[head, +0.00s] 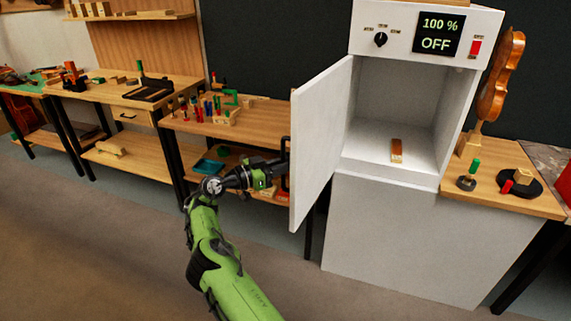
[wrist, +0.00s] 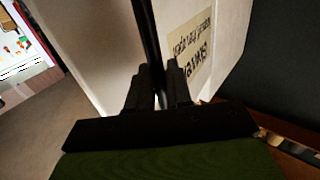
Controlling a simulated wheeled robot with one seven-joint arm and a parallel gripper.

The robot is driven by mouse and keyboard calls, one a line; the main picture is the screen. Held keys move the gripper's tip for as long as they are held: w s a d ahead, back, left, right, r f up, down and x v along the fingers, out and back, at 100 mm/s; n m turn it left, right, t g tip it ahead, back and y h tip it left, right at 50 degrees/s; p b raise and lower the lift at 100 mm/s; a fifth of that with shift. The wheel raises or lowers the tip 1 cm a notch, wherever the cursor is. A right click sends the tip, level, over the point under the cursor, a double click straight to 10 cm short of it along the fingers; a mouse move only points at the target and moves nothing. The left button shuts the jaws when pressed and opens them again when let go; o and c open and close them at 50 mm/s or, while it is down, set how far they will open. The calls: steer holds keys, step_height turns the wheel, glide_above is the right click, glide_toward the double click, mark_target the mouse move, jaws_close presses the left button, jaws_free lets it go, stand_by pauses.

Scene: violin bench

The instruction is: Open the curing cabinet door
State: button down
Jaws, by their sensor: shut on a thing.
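The curing cabinet (head: 390,235) is a white box, and its white door (head: 322,140) stands wide open, swung out to the left. In the wrist view, the fingers of my gripper (wrist: 158,85) close on the dark handle bar (wrist: 145,35). A printed label (wrist: 189,50) shows on the white surface beside it. The exact finger contact is dark and partly hidden.
The control panel (head: 425,30) reads "100 %" and "OFF". A workbench with tools (head: 225,120) stands behind my arm. A side table (head: 500,190) with a violin (head: 500,75) stands right. Floor in front is clear.

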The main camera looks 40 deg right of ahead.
steer(key=shift+s+r, duration=0.1)
steer(key=c, duration=1.2)
jaws_free()
steer(key=shift+d, duration=0.15)
steer(key=a, duration=0.5)
steer(key=w+a+p, duration=0.1)
steer(key=a, duration=0.4)
steer(key=w+a+p, duration=0.1)
steer(key=a, duration=0.4)
steer(key=shift+w+a, duration=0.25)
steer(key=shift+a, duration=0.1)
